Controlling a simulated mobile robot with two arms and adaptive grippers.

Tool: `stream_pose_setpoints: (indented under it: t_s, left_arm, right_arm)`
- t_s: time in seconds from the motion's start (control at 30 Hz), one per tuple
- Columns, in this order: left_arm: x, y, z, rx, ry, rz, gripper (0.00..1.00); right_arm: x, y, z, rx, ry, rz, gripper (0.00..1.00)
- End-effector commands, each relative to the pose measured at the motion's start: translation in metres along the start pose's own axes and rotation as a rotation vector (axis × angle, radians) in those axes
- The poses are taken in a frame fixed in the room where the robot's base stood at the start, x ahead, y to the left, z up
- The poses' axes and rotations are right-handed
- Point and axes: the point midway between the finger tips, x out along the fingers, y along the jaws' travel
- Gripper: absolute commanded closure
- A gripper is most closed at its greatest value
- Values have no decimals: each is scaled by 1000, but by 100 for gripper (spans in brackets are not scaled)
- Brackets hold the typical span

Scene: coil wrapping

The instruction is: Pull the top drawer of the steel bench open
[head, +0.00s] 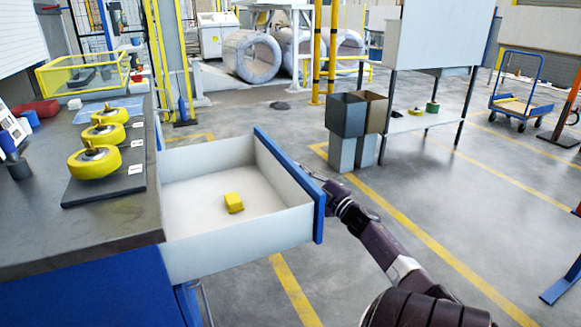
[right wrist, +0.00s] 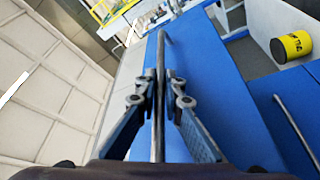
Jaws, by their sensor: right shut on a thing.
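The top drawer (head: 190,250) of the steel bench (head: 90,290) stands well out from the bench, its white inside open to view. Its blue front panel (head: 290,175) faces right in the head view. My right gripper (head: 322,181) is at the outer side of that panel. In the right wrist view, my right gripper (right wrist: 161,88) is shut on the drawer's grey bar handle (right wrist: 164,50), which runs between its fingers along the blue panel. My left gripper is out of view.
The dark bench top holds yellow wheels (head: 95,161) on a black plate, a red case (head: 36,112) and a yellow-framed bin (head: 85,75). Grey boxes (head: 347,115) stand beyond the drawer. Another bar (right wrist: 297,132) shows in the right wrist view. Floor right of the drawer is mostly clear.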

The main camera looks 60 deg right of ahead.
Motion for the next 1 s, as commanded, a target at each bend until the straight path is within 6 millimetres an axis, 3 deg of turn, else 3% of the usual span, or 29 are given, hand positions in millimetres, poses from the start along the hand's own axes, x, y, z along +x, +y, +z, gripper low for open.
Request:
stream_pose_setpoints:
  t_s: [0.33,0.37,0.4,0.73,1.0]
  left_arm:
    - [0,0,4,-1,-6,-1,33]
    - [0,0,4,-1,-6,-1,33]
    - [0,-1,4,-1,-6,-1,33]
    - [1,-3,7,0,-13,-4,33]
    - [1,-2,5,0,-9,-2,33]
  right_arm:
    - [-1,0,1,0,-1,-1,100]
    - [0,-1,1,0,-1,-1,89]
    - [0,-1,1,0,-1,-1,84]
    - [-2,-1,1,1,-1,-1,84]
    - [-35,-2,2,2,-4,-3,84]
